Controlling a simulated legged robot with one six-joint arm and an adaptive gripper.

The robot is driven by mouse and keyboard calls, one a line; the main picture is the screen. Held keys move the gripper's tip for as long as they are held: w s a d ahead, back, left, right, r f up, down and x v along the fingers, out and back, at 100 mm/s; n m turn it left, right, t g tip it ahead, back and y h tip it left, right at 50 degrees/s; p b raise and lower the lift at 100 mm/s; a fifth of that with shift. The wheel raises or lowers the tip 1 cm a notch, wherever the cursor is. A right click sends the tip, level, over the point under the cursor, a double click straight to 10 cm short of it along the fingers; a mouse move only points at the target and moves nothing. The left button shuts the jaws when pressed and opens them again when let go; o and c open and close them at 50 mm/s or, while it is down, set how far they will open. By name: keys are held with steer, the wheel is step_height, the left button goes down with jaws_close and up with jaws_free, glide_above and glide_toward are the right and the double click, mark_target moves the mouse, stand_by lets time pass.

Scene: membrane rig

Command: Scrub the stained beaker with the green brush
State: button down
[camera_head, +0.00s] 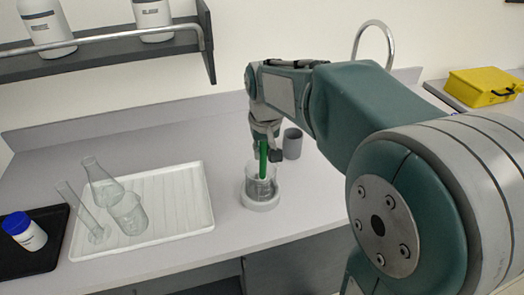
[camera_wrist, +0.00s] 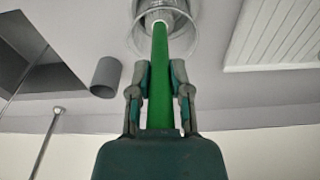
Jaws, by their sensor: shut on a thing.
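The beaker (camera_head: 261,188) is clear glass with a greyish look inside, standing in a low round light-grey holder (camera_head: 259,203) on the bench. My gripper (camera_head: 265,150) is above the beaker, shut on the green handle of the brush (camera_head: 263,160). The brush points down, and its lower end is inside the beaker. In the wrist view the green handle (camera_wrist: 160,80) runs between both fingers of my gripper (camera_wrist: 160,68), towards whitish bristles inside the beaker's round rim (camera_wrist: 193,42). Whether the bristles touch the glass, and where the stain lies, I cannot tell.
A grey cup (camera_head: 293,144) stands just behind and right of the beaker. A white ribbed drying tray (camera_head: 187,206) to the left holds a flask, another beaker and a cylinder. A black tray (camera_head: 44,262) carries a blue-capped jar (camera_head: 25,231). A shelf hangs upper left.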

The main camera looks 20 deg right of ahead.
steer(key=shift+w+d, duration=0.15)
steer(key=shift+d, duration=0.2)
steer(key=shift+r, duration=2)
steer(key=shift+f, duration=2)
steer(key=shift+a, duration=0.1)
steer(key=shift+s+a, duration=0.25)
steer(key=shift+a, duration=0.25)
steer(key=shift+r, duration=0.15)
